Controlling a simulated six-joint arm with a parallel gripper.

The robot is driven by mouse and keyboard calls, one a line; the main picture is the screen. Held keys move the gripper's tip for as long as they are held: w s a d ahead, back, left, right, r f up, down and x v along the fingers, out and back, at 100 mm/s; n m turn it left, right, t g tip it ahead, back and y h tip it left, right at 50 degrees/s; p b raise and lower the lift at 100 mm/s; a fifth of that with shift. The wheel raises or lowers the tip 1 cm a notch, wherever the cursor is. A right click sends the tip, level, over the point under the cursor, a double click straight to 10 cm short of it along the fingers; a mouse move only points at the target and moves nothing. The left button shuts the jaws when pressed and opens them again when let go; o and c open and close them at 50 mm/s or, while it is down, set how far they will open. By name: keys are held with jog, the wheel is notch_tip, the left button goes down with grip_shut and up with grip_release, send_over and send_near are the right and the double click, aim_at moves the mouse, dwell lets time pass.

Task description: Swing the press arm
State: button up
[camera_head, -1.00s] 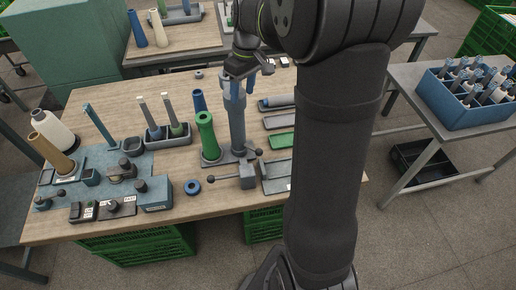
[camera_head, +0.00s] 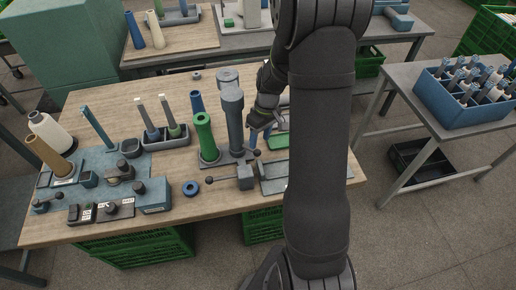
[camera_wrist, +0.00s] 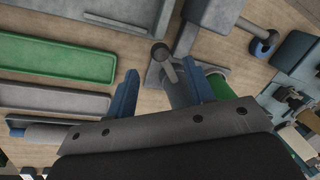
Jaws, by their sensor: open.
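The grey press (camera_head: 235,112) stands upright on the middle of the wooden table, with a round head on its post. A lever with a dark ball knob (camera_head: 257,152) sits low at its base. My gripper (camera_head: 261,138) is pointed down just right of the post. In the wrist view its two blue fingers (camera_wrist: 161,92) are open, with the ball-knobbed lever (camera_wrist: 160,52) showing between and beyond them. I cannot tell whether they touch it. A green cone (camera_head: 204,135) stands left of the post. My arm hides part of the table's right side.
A tray with cones (camera_head: 165,138) and a winder unit are to the left. Green (camera_wrist: 55,60) and grey (camera_wrist: 60,101) trays lie right of the press.

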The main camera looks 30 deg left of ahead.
aim_at(258, 150)
jog(key=shift+s+a+f, duration=0.1)
jog(key=shift+s+f, duration=0.05)
jog(key=shift+f, duration=0.75)
jog(key=shift+s+d+f, duration=0.1)
jog(key=shift+s+f, duration=0.1)
jog(key=shift+f, duration=0.75)
jog(key=shift+s+a+f, duration=0.1)
jog(key=shift+s+f, duration=0.05)
jog(key=shift+f, duration=0.75)
grip_shut()
